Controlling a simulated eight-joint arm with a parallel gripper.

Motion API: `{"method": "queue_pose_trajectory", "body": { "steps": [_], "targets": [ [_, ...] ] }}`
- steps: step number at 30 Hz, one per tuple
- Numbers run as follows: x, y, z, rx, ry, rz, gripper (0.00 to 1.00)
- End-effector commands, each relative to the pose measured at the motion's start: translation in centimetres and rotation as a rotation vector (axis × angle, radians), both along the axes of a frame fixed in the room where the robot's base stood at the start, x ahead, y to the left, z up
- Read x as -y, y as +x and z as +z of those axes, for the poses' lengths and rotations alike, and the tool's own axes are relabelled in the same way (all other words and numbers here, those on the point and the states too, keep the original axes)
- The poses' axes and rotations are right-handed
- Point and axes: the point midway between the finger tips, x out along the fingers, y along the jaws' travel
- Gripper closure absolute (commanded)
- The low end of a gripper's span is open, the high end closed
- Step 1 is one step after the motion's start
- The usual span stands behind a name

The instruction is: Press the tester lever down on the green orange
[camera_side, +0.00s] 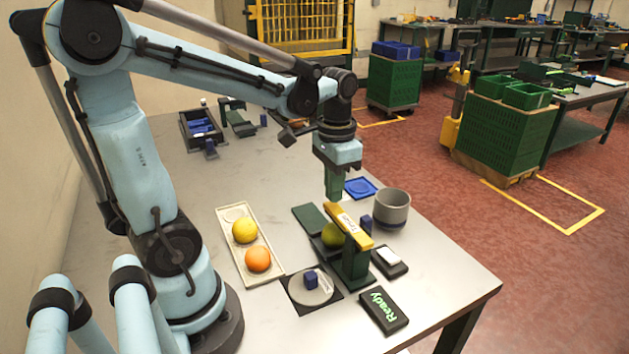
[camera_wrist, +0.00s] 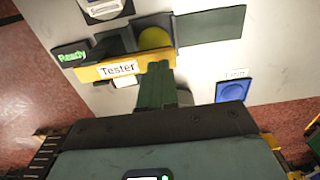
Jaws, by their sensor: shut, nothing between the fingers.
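The tester (camera_side: 357,266) is a dark green stand with a yellow lever (camera_side: 350,227) labelled "Tester". The green orange (camera_side: 332,237) sits under the lever, partly hidden by it. In the wrist view the lever (camera_wrist: 118,69) runs across the near side of the green orange (camera_wrist: 154,38). My gripper (camera_side: 334,196) is shut and empty, pointing down close above the lever's far end. In the wrist view its fingertips (camera_wrist: 156,72) overlap the lever's end. I cannot tell whether they touch it. A black display (camera_side: 384,310) reads "Ready" in green.
A pale tray (camera_side: 274,276) holds a yellow orange (camera_side: 245,231) and an orange one (camera_side: 258,259). A grey cup (camera_side: 392,209) and a blue square dish (camera_side: 360,187) stand beyond the tester. A round plate (camera_side: 322,296) lies in front. The table's right corner is clear.

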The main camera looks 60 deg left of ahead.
Motion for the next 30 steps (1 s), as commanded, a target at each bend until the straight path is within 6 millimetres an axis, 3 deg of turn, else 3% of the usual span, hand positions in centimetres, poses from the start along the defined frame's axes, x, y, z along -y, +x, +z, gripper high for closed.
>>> {"method": "queue_pose_trajectory", "body": {
  "steps": [30],
  "targets": [
    [0.0,0.0,-2.0,0.000,0.000,0.000,1.00]
  ]
}}
